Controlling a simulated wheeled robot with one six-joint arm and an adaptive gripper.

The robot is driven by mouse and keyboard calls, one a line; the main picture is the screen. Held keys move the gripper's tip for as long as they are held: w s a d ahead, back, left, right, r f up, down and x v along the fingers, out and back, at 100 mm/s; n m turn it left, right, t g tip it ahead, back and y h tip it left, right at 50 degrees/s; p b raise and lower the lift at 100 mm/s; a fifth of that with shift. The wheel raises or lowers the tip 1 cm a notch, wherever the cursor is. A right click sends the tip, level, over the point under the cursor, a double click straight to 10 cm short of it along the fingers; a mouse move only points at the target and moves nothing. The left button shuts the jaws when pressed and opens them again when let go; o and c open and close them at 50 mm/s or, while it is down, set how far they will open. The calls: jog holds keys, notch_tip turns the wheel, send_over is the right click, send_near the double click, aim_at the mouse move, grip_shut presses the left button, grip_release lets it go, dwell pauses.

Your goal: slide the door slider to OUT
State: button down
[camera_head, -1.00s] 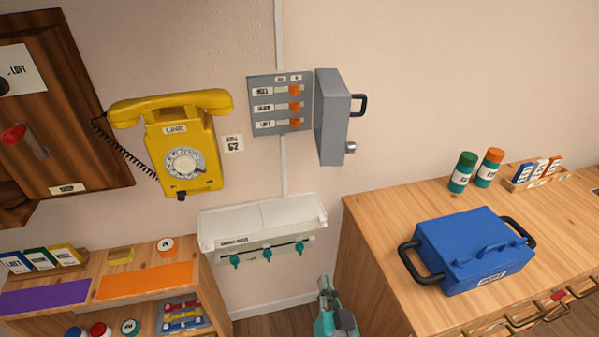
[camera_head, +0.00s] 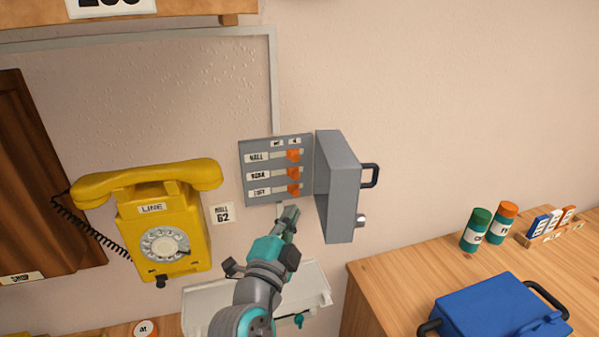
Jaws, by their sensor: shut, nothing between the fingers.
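The grey slider panel (camera_head: 249,185) is on the wall left of its open grey door. It has three rows, which seem to read HALL, DOOR and LOFT. Each row has an orange knob at the right end of its slot. The middle row, apparently the door slider (camera_head: 293,174), has its knob at the right. Two small header tags sit above; the left one seems to read OUT (camera_head: 277,143). My gripper (camera_head: 290,212) is shut and empty, just below the panel's lower right, pointing up. I cannot tell its distance from the wall.
The open panel door (camera_head: 340,185) juts out right of the sliders. A yellow phone (camera_head: 165,220) hangs at left, with a small HALL 62 card (camera_head: 222,213) beside it. A white shelf (camera_head: 310,280) lies below, partly hidden by my arm. A blue case (camera_head: 490,310) sits on the right counter.

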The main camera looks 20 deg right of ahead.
aim_at(294, 174)
jog(key=shift+w+r+m, duration=0.35)
jog(key=shift+r+m, duration=0.15)
jog(key=shift+r, duration=0.2)
jog(key=shift+w, duration=0.1)
jog(key=x, duration=0.9)
jog(key=shift+w+d, duration=0.25)
jog(key=shift+d, duration=0.1)
jog(key=shift+r, duration=0.15)
jog(key=a, duration=0.3)
jog(key=shift+a, duration=0.25)
